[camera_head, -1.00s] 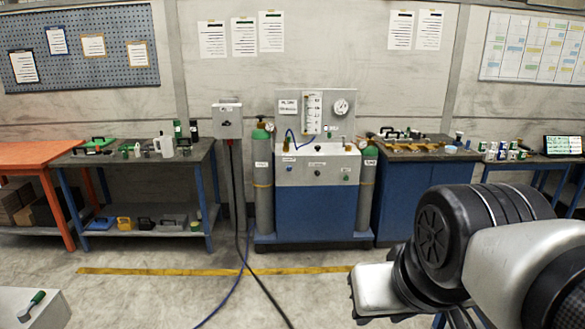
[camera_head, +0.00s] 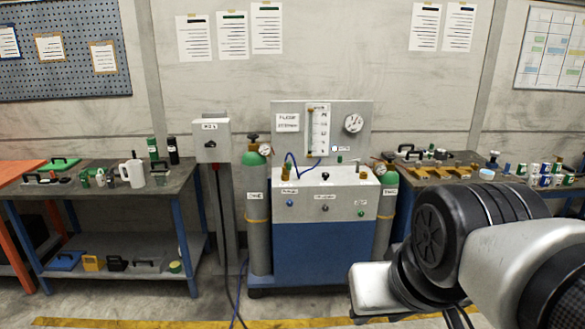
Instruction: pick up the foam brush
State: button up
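I cannot make out a foam brush in the head view now. A small green-handled tool that looks like a brush lay on a pale surface at the lower left one second ago; that surface is now out of view. My arm's dark and light grey links fill the lower right. My gripper's fingers do not show.
A gas console (camera_head: 325,205) stands ahead with a cylinder (camera_head: 257,210) on its left. A left workbench (camera_head: 110,192) holds tools and a white jug (camera_head: 133,172). A right bench carries small items. A yellow floor line (camera_head: 180,323) runs in front.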

aim_at(506, 174)
jog(key=i+z, duration=0.2)
jog(key=i, duration=0.55)
jog(key=i+j+z, duration=0.15)
jog(key=i, duration=0.6)
jog(key=i+z, duration=0.7)
jog(key=z, duration=0.15)
jog(key=i+j+z, duration=0.25)
jog(key=z, duration=0.2)
jog(key=i+j+z, duration=0.35)
jog(key=i+l+u, duration=0.1)
jog(key=i+l, duration=0.6)
jog(key=i, duration=0.35)
jog(key=i+l+u, duration=0.15)
jog(key=i+l, duration=0.6)
jog(key=i, duration=0.25)
jog(key=i+l+u, duration=0.1)
jog(key=i+l, duration=0.75)
jog(key=i, duration=0.1)
